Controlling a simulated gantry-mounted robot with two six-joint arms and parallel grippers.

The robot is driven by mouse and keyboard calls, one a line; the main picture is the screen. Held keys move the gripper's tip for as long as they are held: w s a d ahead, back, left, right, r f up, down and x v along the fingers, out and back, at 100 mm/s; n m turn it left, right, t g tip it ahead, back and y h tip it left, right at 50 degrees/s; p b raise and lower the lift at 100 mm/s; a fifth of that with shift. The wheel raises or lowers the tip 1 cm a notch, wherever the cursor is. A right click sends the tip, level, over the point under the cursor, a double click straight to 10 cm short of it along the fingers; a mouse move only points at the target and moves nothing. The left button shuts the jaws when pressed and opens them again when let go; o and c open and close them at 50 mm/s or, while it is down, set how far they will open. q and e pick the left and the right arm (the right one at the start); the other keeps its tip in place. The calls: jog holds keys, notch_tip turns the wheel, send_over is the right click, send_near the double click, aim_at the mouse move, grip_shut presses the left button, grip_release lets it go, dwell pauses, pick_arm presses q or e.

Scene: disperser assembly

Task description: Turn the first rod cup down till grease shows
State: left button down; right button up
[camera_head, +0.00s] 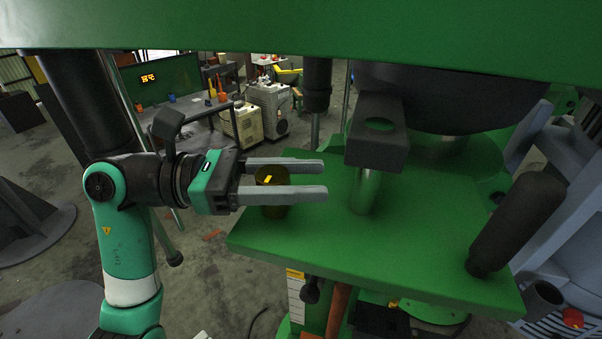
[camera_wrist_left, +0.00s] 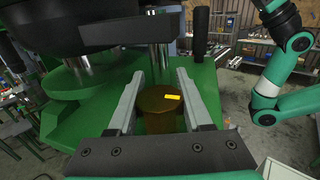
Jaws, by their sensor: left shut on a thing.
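The first rod cup (camera_head: 272,176) is a dark amber, round cup with a small yellow mark on its top. It stands upright at the left edge of the green plate. My left gripper (camera_head: 325,179) reaches in from the left, level, with one grey finger on each side of the cup, and is shut on it. In the left wrist view, the cup (camera_wrist_left: 158,122) sits between the two fingers (camera_wrist_left: 163,80), its yellow mark facing up. Its lower part is partly hidden by the near finger in the head view. I see no clear grease. My right gripper is out of view.
The green plate (camera_head: 400,235) carries a grey block (camera_head: 377,140) on a metal post, right of my fingertips. A dark cylindrical handle (camera_head: 518,218) stands at the plate's right. A green beam (camera_head: 300,30) crosses above. A dark rod (camera_head: 317,85) hangs behind the fingers.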

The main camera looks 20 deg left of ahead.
pick_arm(q)
jog(key=m+g, duration=0.2)
jog(key=g, duration=0.1)
jog(key=s+m+g+h+p, duration=0.1)
jog(key=g, duration=0.1)
jog(key=shift+d+r+m+g+p, duration=0.15)
jog(key=shift+m+g+p, duration=0.15)
jog(key=shift+m+g, duration=0.1)
jog(key=shift+s+m+g+p, duration=0.2)
jog(key=shift+m+g, duration=0.2)
jog(key=shift+g, duration=0.2)
jog(key=shift+s+m+g+p, duration=0.15)
jog(key=shift+m+g, duration=0.25)
jog(key=shift+g, duration=0.2)
jog(key=shift+c, duration=1.6)
grip_release()
